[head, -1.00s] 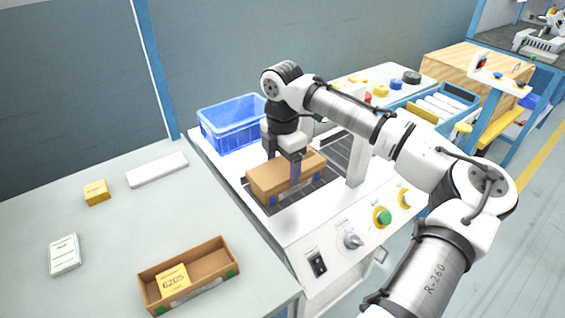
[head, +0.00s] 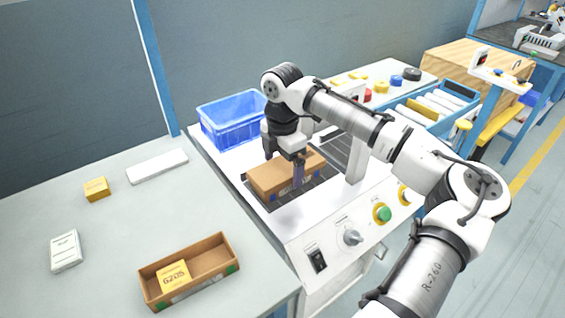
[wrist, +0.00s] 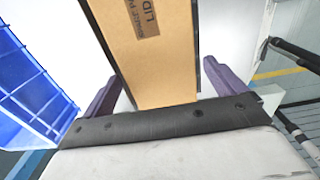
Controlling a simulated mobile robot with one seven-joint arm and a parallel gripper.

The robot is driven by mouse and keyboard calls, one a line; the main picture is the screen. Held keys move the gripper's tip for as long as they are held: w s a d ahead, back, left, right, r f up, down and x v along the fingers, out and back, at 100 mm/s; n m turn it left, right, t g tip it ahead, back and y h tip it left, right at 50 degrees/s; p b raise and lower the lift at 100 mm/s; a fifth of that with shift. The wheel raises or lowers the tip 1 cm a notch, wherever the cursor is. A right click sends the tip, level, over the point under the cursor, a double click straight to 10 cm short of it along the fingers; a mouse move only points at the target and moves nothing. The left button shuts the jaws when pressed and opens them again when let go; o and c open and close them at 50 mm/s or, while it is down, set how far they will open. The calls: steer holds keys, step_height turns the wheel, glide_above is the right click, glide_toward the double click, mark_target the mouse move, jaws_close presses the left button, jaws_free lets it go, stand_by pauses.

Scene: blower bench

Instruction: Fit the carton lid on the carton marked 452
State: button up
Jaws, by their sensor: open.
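A brown carton-like box (head: 285,174) sits on the dark grate of the white bench, with small blue marks low on its near side. Its top shows in the wrist view as a brown panel (wrist: 155,50) with a label reading LID. I cannot tell where lid and carton meet, and no 452 is readable. My gripper (head: 287,168) is over this box, open, with one purple finger by its near side; the other is hidden. In the wrist view the fingers (wrist: 160,88) stand either side of the panel, with gaps.
An open carton (head: 212,262) with green marks holds a yellow 6205 box (head: 174,276) on the left table. A small yellow box (head: 96,189), a white packet (head: 66,250) and a white bar (head: 157,166) lie there too. A blue crate (head: 232,122) stands close behind my gripper.

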mark_target(283, 167)
step_height(283, 167, up, 13)
stand_by(0.6)
steer(key=shift+s, duration=0.1)
